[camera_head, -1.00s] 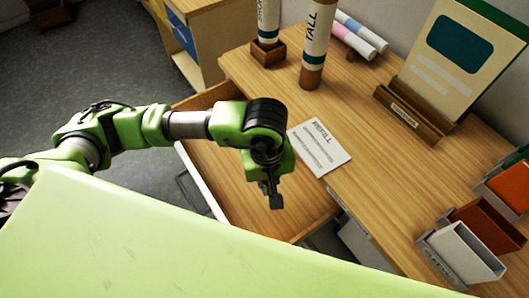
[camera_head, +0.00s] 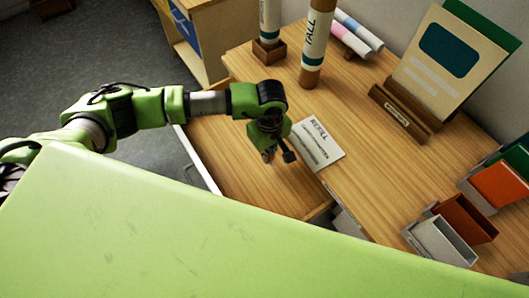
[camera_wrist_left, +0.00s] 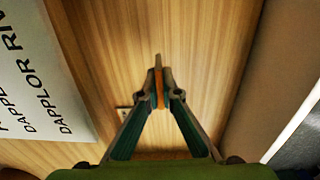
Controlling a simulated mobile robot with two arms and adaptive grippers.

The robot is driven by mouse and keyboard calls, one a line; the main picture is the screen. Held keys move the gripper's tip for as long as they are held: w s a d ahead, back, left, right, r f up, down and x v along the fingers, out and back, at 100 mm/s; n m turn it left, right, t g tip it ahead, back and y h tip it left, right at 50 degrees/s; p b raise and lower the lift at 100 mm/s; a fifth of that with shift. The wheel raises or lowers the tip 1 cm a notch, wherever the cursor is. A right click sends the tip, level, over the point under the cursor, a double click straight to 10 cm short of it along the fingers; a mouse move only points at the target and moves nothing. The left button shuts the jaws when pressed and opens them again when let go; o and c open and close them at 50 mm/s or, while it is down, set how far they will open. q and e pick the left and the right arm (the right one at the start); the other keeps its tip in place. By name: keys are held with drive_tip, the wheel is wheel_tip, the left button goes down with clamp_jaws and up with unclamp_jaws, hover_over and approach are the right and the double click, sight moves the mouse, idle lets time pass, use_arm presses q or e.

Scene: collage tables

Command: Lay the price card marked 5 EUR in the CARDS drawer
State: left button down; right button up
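My left gripper (camera_head: 278,157) hangs over the open wooden drawer (camera_head: 235,172) at the desk's near left side. The drawer's floor looks bare where it shows; no drawer label is readable. In the left wrist view my left gripper (camera_wrist_left: 158,88) has its fingertips closed together on a thin upright strip, orange in its middle, which looks like the price card (camera_wrist_left: 159,84) edge-on. Its 5 EUR marking cannot be read. The gripper appears above the drawer, apart from its floor. My right gripper does not show.
A REFILL sheet (camera_head: 318,144) lies on the desk just right of the gripper; its corner shows in the left wrist view (camera_wrist_left: 38,85). A TALL tube (camera_head: 317,42), a card stand (camera_head: 400,112) and small bins (camera_head: 445,240) stand on the desk. A pale green surface (camera_head: 180,235) fills the foreground.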

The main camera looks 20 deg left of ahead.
sight(264, 163)
use_arm(q)
drive_tip(key=f, duration=0.1)
drive_tip(key=w+a, duration=0.1)
drive_tip(key=f, duration=0.1)
drive_tip(key=shift+w+a+f+p, duration=0.25)
drive_tip(key=shift+a+f+p, duration=0.05)
drive_tip(key=shift+a+f, duration=0.05)
wheel_tip(264, 163, down, 3)
drive_tip(key=shift+f, duration=0.15)
drive_tip(key=c, duration=2.3)
unclamp_jaws()
